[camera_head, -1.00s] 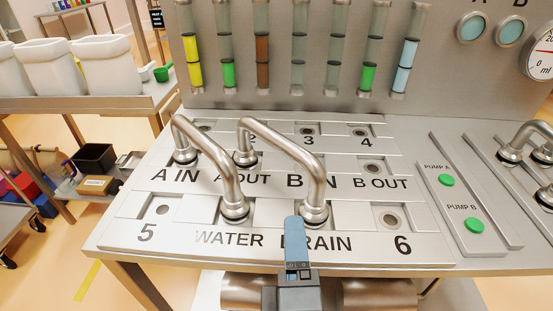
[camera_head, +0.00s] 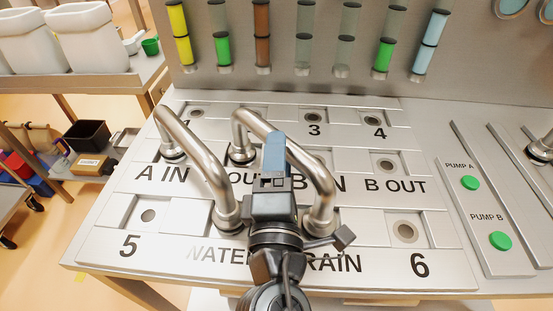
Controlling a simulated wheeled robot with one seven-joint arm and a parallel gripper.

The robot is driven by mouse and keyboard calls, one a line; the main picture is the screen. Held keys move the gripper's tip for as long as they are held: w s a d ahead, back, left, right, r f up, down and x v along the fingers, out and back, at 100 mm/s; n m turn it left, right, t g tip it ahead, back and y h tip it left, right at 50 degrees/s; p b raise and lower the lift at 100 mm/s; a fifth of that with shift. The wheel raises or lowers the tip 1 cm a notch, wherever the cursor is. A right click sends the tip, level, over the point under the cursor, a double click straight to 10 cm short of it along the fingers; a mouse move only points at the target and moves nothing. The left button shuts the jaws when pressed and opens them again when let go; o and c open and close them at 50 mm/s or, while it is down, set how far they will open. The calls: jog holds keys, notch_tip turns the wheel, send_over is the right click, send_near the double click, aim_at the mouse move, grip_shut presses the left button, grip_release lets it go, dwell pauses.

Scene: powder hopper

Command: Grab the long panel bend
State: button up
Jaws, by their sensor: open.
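Two bent steel pipes stand on the port panel (camera_head: 165,238). The left bend (camera_head: 197,152) runs from the A IN port to the WATER port. The right bend (camera_head: 316,176) runs from the A OUT port to the DRAIN port. My gripper (camera_head: 274,145) is over the panel between the two bends, its blue fingers pointing away from me. It covers part of the right bend's near side and some lettering. It is open and nothing shows held in it. I cannot tell whether it touches the right bend. Part of another steel bend (camera_head: 541,147) shows at the right edge.
Pump A (camera_head: 470,182) and Pump B (camera_head: 500,241) green buttons are right of the panel. Sight tubes (camera_head: 263,40) line the back wall. White containers (camera_head: 92,38) stand on a side table at the left. Ports 5 and 6 are bare.

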jog(key=w, duration=0.2)
jog(key=w+p, duration=0.1)
jog(key=w, duration=0.1)
jog(key=shift+r, duration=0.25)
jog(key=shift+c, duration=0.2)
grip_shut()
dwell(1.0)
